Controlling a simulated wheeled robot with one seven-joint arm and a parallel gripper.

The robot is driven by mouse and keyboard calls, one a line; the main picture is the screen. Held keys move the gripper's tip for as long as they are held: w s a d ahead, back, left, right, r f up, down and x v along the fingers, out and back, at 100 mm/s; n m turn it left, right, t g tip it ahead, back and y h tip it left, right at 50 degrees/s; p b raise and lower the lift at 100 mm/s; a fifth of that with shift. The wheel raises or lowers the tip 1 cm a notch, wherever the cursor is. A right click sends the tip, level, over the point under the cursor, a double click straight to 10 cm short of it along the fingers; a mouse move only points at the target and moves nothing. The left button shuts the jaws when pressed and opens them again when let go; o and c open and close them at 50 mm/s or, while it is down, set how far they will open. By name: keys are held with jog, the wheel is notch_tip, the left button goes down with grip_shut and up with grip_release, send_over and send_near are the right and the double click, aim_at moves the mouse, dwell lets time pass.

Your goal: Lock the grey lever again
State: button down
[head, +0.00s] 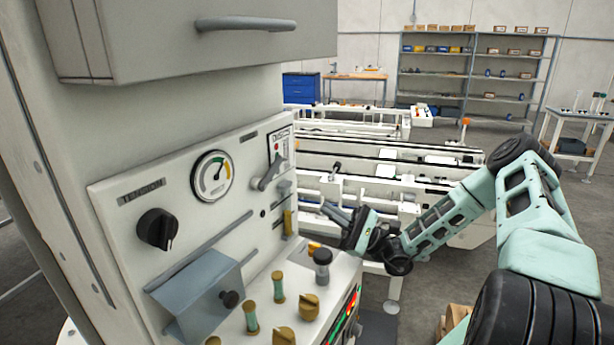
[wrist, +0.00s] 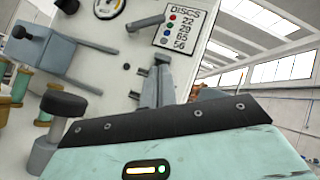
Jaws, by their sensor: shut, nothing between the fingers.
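The grey lever (head: 268,175) is on the white panel, right of the gauge and beside the DISCS sign. It slants in the head view, and in the wrist view the lever (wrist: 147,23) lies nearly level, just left of the sign. I cannot tell from these frames whether it is locked. My gripper (head: 331,211) is shut and empty, to the right of the panel and lower than the lever, apart from it. In the wrist view my gripper's fingers (wrist: 157,84) are below the lever and the sign.
The black TENSION knob (head: 157,229), round gauge (head: 212,177) and grey box (head: 200,292) are on the panel. Spools (head: 278,286) and a dark-topped post (head: 322,266) stand on the ledge below. A grey cabinet (head: 200,42) overhangs the panel. White conveyor frames stand behind my arm.

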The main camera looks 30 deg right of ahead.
jog(key=p, duration=0.7)
send_near(277, 167)
jog(key=w+a+r, duration=0.3)
jog(key=w, duration=0.1)
jog(key=shift+w, duration=0.15)
jog(key=shift+a+r+g, duration=0.1)
jog(key=shift+g, duration=0.2)
jog(key=shift+r+n, duration=0.2)
jog(key=shift+n, duration=0.5)
